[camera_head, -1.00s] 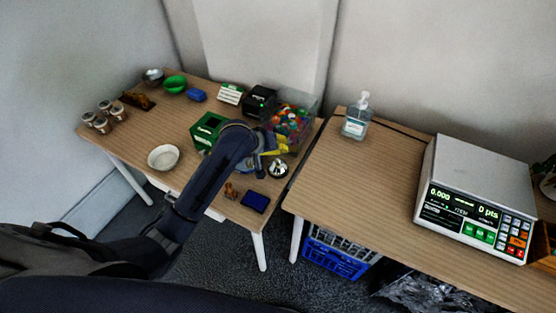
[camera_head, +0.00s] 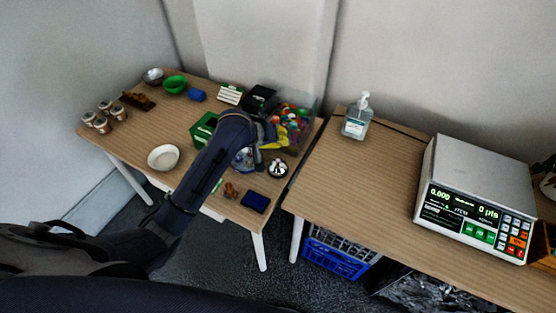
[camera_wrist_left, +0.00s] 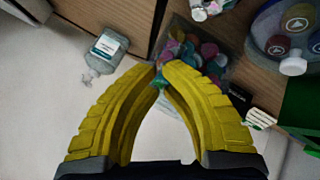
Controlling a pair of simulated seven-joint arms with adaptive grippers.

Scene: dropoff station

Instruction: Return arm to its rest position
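My left arm (camera_head: 205,172) reaches from the lower left over the left table. Its yellow left gripper (camera_head: 283,135) is in front of and above the clear bin of colorful pieces (camera_head: 300,112). In the left wrist view the two yellow fingers of the left gripper (camera_wrist_left: 160,70) lean together and their tips meet or nearly meet, with nothing seen held. The colorful pieces in the bin (camera_wrist_left: 205,50) show beyond the tips. My right gripper is in neither view.
A green box (camera_head: 202,128), partly hidden by my arm, a white bowl (camera_head: 163,157), a blue pad (camera_head: 255,201) and a black device (camera_head: 260,99) are on the left table. A sanitizer bottle (camera_head: 356,120) and a scale (camera_head: 474,200) stand on the right table.

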